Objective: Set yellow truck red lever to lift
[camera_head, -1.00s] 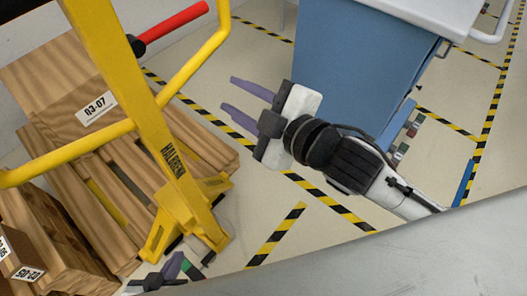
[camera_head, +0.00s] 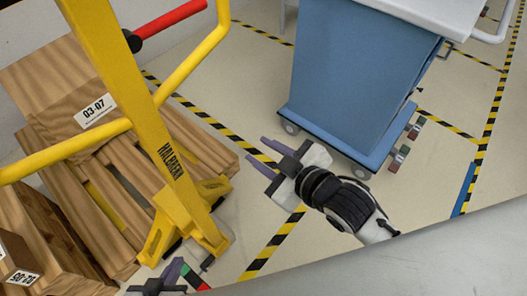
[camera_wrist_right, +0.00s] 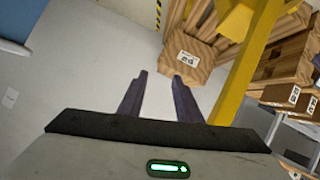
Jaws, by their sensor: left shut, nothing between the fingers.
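The yellow truck (camera_head: 124,90) stands at the left of the head view, with a tall yellow mast and a curved yellow handle bar. Its red lever (camera_head: 172,24) sticks out from a black collar (camera_head: 133,42) near the top, pointing up and right. My right gripper (camera_head: 257,149) is open and empty, well below and right of the lever. Its two purple fingers stand apart in the right wrist view (camera_wrist_right: 160,76), where the red lever does not show. My left gripper (camera_head: 176,272) is shut and empty at the bottom edge, near the truck's foot.
Wooden pallets and a crate labelled 03-07 (camera_head: 95,108) stand behind and beside the truck. A blue cart (camera_head: 350,80) on wheels stands at upper right. Floor with yellow-black tape (camera_head: 270,245) lies open between truck and cart.

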